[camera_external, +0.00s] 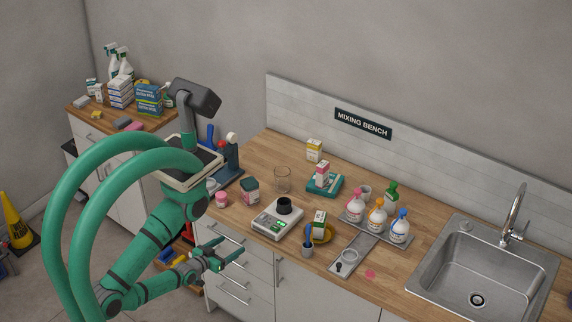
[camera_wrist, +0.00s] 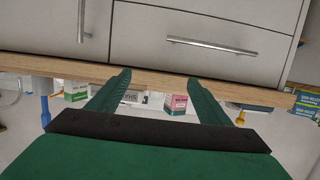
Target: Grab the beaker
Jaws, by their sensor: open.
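The beaker (camera_external: 282,180) is a clear glass vessel standing upright on the wooden counter, behind the scale and left of the teal tray. I cannot make it out in the wrist view. My gripper (camera_external: 231,251) is open and empty. It is in front of the drawer fronts, below the counter's front edge, well apart from the beaker. In the wrist view its two green fingers (camera_wrist: 159,76) are spread, with a drawer and the counter edge beyond them.
A dark jar (camera_external: 250,189) stands left of the beaker. A sink (camera_external: 480,270) is at right. Drawers (camera_external: 240,272) face my gripper.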

